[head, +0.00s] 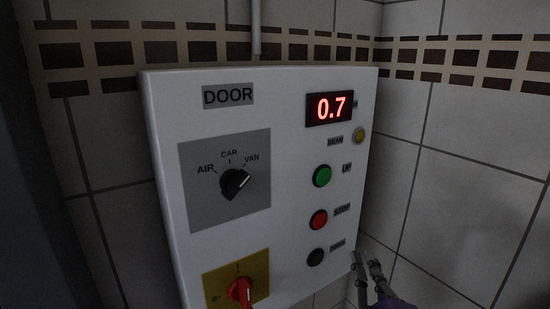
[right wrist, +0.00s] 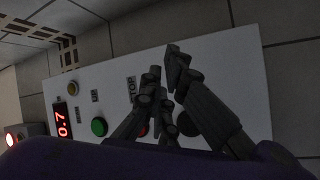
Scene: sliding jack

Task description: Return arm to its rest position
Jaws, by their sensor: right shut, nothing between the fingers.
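My right gripper (head: 364,262) is at the bottom of the head view, just off the lower right edge of the white control panel (head: 290,100). In the right wrist view its fingers (right wrist: 165,66) show dark in front of the panel, shut and empty. They partly hide the red STOP button (right wrist: 144,130) and lie near the black button (right wrist: 187,124). In the head view the fingers appear clear of the black lower button (head: 316,257). My left gripper is not in view.
The panel carries a red display (head: 330,108) reading 0.7, a yellow lamp (head: 360,135), a green button (head: 322,175) and a red button (head: 318,220). A black selector knob (head: 235,184) points toward VAN. A red switch (head: 240,290) sits below. Tiled wall (head: 455,200) lies right.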

